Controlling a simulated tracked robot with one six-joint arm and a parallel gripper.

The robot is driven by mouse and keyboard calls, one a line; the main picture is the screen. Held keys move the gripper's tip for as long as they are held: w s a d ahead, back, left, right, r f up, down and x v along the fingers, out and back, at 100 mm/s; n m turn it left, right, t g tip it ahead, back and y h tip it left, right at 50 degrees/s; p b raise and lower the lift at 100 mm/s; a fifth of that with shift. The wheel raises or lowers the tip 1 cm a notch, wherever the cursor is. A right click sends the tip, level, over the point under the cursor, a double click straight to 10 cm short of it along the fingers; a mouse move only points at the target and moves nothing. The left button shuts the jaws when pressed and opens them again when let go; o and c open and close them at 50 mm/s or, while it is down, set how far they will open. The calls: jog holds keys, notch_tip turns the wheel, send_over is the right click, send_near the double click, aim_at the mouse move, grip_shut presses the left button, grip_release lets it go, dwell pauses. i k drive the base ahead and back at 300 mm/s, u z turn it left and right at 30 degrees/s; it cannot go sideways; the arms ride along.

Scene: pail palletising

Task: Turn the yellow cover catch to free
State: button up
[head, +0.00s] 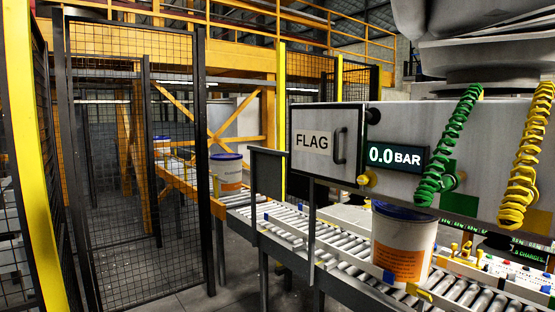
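The yellow cover catch (367,179) is a small yellow piece at the lower right corner of a grey cover (312,170) marked FLAG. I cannot tell from here which way the catch is turned. The cover looks closed flat on the front of a grey cabinet (400,120) and has a black upright handle (340,146). A display (397,157) to the right of the cover reads 0.0 BAR. My gripper is not in view.
Green (445,145) and yellow (527,155) coiled hoses hang at the cabinet's right. Below runs a roller conveyor (330,245) with a white pail (402,245); another pail (227,175) stands farther back. Black mesh fencing (135,150) stands at the left, with bare floor at its foot.

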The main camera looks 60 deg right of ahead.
aim_at(362, 179)
jog(key=z, duration=1.9)
jog(key=k, duration=0.4)
jog(key=z, duration=1.4)
jog(key=i, duration=0.15)
jog(key=u, duration=0.05)
